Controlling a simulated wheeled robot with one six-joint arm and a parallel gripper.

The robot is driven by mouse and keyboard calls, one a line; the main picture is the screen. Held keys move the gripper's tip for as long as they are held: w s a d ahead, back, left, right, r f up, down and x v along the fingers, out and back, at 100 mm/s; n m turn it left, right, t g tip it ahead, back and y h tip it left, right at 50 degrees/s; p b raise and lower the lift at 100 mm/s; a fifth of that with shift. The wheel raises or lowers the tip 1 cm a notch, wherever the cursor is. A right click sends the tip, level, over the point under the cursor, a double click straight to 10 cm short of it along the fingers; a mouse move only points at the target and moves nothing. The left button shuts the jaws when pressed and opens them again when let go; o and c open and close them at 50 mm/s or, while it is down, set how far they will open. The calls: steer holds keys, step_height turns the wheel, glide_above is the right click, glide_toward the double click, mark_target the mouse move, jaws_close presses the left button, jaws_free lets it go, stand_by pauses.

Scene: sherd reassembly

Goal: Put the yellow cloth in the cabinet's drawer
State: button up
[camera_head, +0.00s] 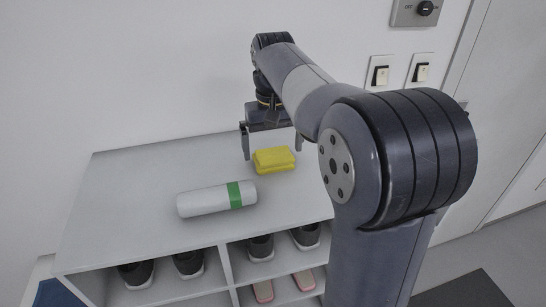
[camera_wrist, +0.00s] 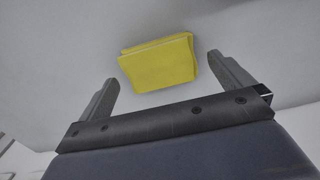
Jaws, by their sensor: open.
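The yellow cloth (camera_head: 274,160) is a folded pad lying on the white top of the cabinet (camera_head: 120,192), towards the back. My gripper (camera_head: 273,157) is open with its fingers spread, above and around the cloth in the head view. In the wrist view the cloth (camera_wrist: 158,63) shows just beyond and between the two fingertips (camera_wrist: 162,72), and nothing is held. I cannot tell from these views whether the fingers touch the cabinet top. No drawer is visible; the cabinet's front shows open shelves, and my arm hides its right part.
A white cylinder with a green band (camera_head: 212,200) lies on the cabinet top, in front and left of the cloth. Dark shoes (camera_head: 188,262) and pink slippers (camera_head: 264,291) stand in the shelves. Wall switches (camera_head: 380,75) are behind. The cabinet top's left side is clear.

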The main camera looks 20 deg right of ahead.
steer(key=shift+f, duration=1.05)
steer(key=c, duration=1)
steer(key=shift+r, duration=0.1)
